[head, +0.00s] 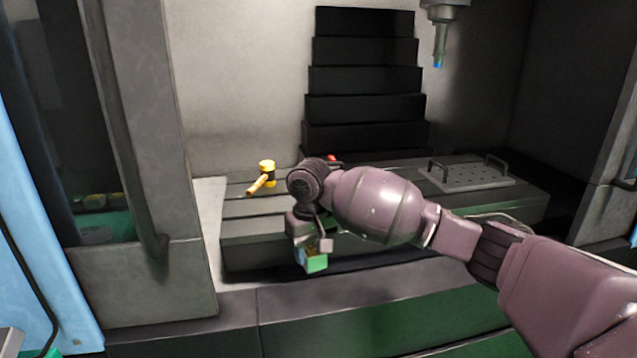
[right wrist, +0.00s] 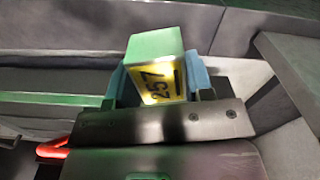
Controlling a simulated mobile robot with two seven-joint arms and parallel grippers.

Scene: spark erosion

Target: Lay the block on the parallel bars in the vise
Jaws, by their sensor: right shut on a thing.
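The block (head: 317,265) is green, with a yellow label reading 257 in the right wrist view (right wrist: 155,47). My right gripper (head: 308,252) is shut on it, with bluish fingers on either side of the block in the right wrist view (right wrist: 160,85). It holds the block at the front edge of the dark slotted machine table (head: 250,245), seemingly in the air in front of it. I cannot make out the vise or the parallel bars; my right arm hides part of the table. My left gripper is not in view.
A perforated plate with two handles (head: 467,178) lies at the right. A small red part (head: 332,158) shows behind my wrist. The machine head's spindle (head: 440,40) hangs above, at the back right.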

